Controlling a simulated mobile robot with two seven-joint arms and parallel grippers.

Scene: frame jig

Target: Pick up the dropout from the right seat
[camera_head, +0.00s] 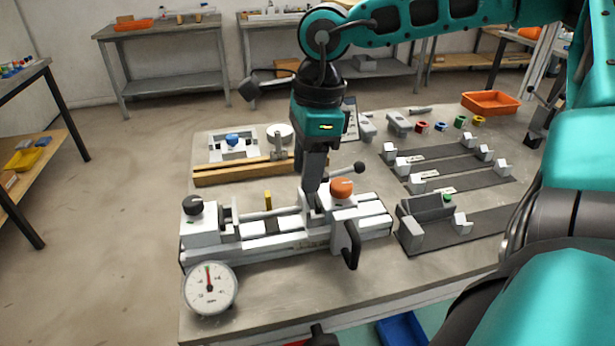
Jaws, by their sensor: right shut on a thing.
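The white frame jig (270,238) lies along the front of the workbench. A black-knobbed block (198,222) is at its left end and an orange-knobbed block (342,200) towards its right. My right gripper (312,190) points straight down just left of the orange knob, its fingers low at the right seat. It is shut on the dropout, which is too small and too covered by the fingers to make out. Whether the dropout still touches the seat cannot be told.
A dial gauge (210,288) stands at the jig's front left. A wooden bar (235,174) lies behind the jig. Dark plates with white blocks (452,168) fill the right side, with an orange tray (490,102) at the back right.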

